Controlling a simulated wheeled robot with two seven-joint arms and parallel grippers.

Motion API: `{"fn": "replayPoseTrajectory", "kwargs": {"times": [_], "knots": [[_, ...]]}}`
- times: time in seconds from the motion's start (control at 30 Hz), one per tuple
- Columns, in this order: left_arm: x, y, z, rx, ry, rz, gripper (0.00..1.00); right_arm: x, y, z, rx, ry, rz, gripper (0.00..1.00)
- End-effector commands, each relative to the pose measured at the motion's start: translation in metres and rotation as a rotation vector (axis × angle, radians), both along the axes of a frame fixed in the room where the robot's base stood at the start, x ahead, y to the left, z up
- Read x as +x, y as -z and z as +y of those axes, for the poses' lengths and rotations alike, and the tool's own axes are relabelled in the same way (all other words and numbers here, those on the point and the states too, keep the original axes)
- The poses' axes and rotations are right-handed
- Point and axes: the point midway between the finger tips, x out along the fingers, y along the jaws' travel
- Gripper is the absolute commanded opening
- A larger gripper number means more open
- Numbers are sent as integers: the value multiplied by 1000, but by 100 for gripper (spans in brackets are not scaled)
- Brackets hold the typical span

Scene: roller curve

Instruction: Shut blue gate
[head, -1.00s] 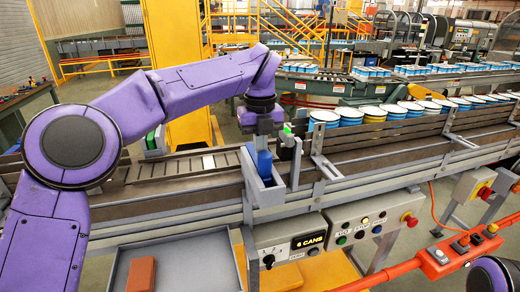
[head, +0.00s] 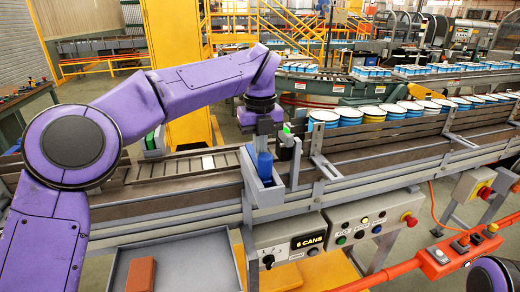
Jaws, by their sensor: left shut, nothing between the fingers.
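The blue gate (head: 265,167) stands upright in a grey bracket at the near side of the conveyor, left of the cans. My left gripper (head: 264,148) points down right above the gate's top edge. Its fingers are shut with nothing between them, and they hide part of the gate's top. I cannot tell whether the fingertips touch the gate. A row of cans (head: 372,113) with white lids stands on the conveyor to the right of the gate. My right gripper is out of view.
The roller conveyor (head: 170,167) is bare left of the gate. A grey tray (head: 203,262) with an orange-brown block (head: 141,274) lies at the front. A control panel (head: 358,220) and a "6 CANS" display (head: 308,240) are below the conveyor.

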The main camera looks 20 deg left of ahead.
Motion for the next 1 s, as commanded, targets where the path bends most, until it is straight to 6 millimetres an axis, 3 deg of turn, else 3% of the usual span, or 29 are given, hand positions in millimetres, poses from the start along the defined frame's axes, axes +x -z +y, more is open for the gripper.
{"fn": "replayPoseTrajectory", "kwargs": {"times": [0.37, 0.57, 0.6, 0.87, 1.0], "knots": [[0, 0, 0, 0, 0, 0, 0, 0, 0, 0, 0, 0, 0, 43], [0, 0, 0, 0, 0, 0, 59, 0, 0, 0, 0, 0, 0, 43], [0, 0, 0, 0, 0, 0, 62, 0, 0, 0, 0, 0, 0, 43], [0, -1, 0, 0, 0, 0, 62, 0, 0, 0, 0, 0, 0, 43], [1, -19, 0, 1, -1, -3, 62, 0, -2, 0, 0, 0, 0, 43]]}}
